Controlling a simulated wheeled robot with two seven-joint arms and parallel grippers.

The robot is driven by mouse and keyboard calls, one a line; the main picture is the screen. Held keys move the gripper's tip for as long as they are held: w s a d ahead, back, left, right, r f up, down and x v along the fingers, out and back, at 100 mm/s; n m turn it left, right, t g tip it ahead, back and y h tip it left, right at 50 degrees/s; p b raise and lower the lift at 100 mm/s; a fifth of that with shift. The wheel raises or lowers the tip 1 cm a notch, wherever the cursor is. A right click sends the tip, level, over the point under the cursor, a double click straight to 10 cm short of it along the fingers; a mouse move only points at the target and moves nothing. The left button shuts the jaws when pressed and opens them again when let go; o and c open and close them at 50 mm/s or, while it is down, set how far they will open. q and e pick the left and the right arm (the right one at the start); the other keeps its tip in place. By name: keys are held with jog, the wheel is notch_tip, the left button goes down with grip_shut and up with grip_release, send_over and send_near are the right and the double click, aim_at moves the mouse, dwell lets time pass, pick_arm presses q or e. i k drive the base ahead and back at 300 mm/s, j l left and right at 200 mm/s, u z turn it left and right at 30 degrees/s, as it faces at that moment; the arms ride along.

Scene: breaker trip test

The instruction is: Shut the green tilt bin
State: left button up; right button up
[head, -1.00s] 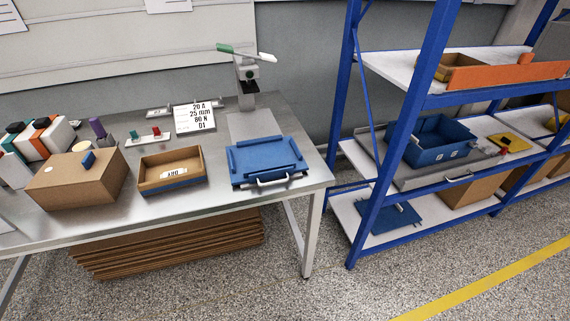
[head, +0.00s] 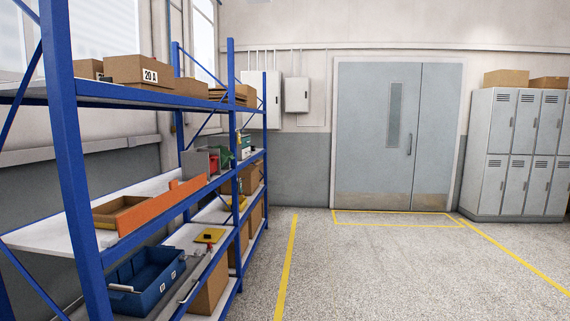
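A small green object (head: 244,142), possibly the green tilt bin, shows at the far end of the blue shelving, above a middle shelf. It is small and partly hidden by a shelf post, so I cannot tell whether it is open or shut. A red object (head: 213,164) in a grey housing sits nearer on the same rack. Neither of my grippers is in view.
The blue rack (head: 70,150) runs along the left, holding a blue bin (head: 146,278), an orange-fronted tray (head: 140,212) and cardboard boxes (head: 140,70). Grey double doors (head: 375,140) and lockers (head: 510,150) stand beyond. The floor (head: 370,270) between is clear, with yellow lines.

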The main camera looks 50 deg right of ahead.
aim_at(221, 158)
jog(key=z, duration=1.05)
jog(key=i+u, duration=0.1)
jog(key=u, duration=0.55)
jog(key=i+l+u, duration=0.4)
jog(key=l, duration=0.2)
jog(key=i+l+u, duration=0.4)
jog(key=l, duration=0.3)
jog(key=i+l+u, duration=0.15)
jog(key=l, duration=0.25)
